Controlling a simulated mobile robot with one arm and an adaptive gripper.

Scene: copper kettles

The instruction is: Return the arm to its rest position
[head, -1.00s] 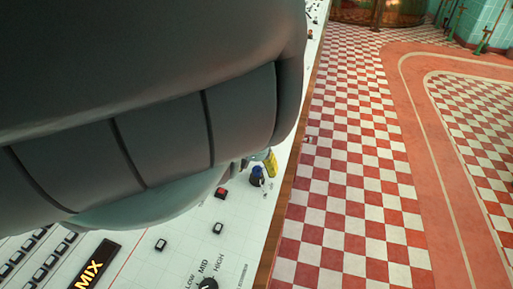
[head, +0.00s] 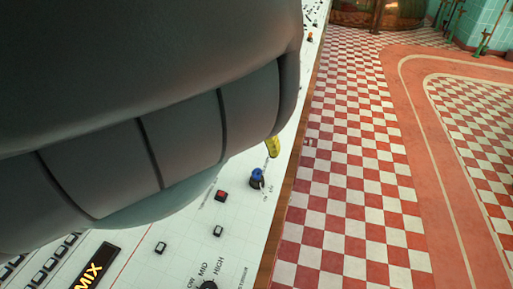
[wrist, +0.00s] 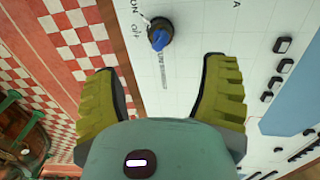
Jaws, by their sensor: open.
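My arm (head: 130,110), a large grey link, fills the upper left of the head view and hides much of the white panel. One yellow finger of my gripper (head: 272,146) shows past its edge. In the wrist view my gripper (wrist: 162,70) is open, with its two ribbed yellow-green fingers wide apart and nothing between them. A knob with a blue cap (wrist: 160,37) on the panel lies beyond the fingertips, apart from them. It also shows in the head view (head: 257,176), just below the visible finger.
The white control panel (head: 185,262) carries buttons, labels and a black MIX plate (head: 90,272). Its wooden edge (head: 279,230) borders a red and white checkered floor (head: 340,200), which is clear. A copper vessel (head: 375,14) stands at the far back.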

